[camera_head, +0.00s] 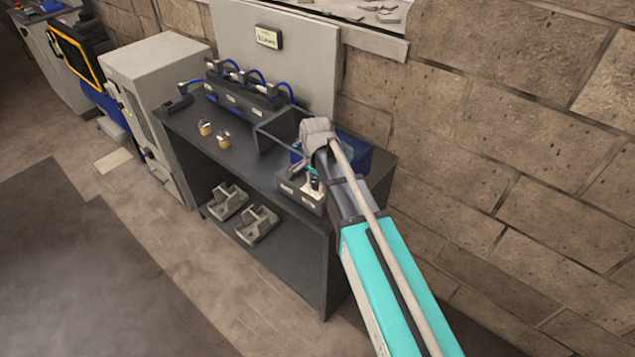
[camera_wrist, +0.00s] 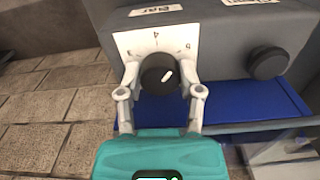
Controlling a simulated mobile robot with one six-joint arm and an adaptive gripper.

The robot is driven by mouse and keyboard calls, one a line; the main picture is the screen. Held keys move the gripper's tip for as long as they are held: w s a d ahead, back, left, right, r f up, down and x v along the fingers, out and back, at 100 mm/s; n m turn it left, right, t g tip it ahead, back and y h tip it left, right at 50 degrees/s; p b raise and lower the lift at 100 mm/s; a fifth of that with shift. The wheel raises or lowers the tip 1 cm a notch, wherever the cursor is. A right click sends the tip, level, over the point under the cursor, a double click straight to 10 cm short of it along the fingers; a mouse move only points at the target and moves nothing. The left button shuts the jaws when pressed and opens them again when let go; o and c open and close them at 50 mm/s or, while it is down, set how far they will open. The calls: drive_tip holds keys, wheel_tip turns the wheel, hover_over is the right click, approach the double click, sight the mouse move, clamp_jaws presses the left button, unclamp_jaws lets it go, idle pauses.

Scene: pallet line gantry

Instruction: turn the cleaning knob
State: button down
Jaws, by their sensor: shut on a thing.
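My gripper (camera_wrist: 159,82) is shut on a round black knob (camera_wrist: 157,70) with a white pointer mark. The knob sits on a white dial plate (camera_wrist: 130,40) with numbers on it, on the front of a grey box (camera_wrist: 215,40). A label above it seems to read "Bar". A second, plain black knob (camera_wrist: 267,62) is on the same box to the right, untouched. A label above that one is cut off by the picture edge, so I cannot read it surely. In the head view my gripper (camera_head: 313,180) is at a small dark box (camera_head: 290,195) on the bench; its fingertips are hard to see.
The bench (camera_head: 215,155) also bears a row of fittings with blue hoses (camera_head: 245,90), two small brass-coloured parts (camera_head: 223,141) and a blue bin (camera_head: 355,155). Grey brackets (camera_head: 257,224) lie on its lower shelf. A stone wall is on the right; floor is clear in front.

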drive_tip(key=n, duration=0.7)
drive_tip(key=shift+s, duration=0.25)
drive_tip(key=n, duration=0.8)
drive_tip(key=shift+d+n, duration=0.1)
drive_tip(key=shift+n, duration=0.2)
drive_tip(key=n, duration=0.3)
drive_tip(key=shift+n, duration=0.3)
drive_tip(key=n, duration=0.4)
drive_tip(key=shift+w+n, duration=0.1)
drive_tip(key=shift+n, duration=0.2)
drive_tip(key=n, duration=0.3)
drive_tip(key=shift+n, duration=2.3)
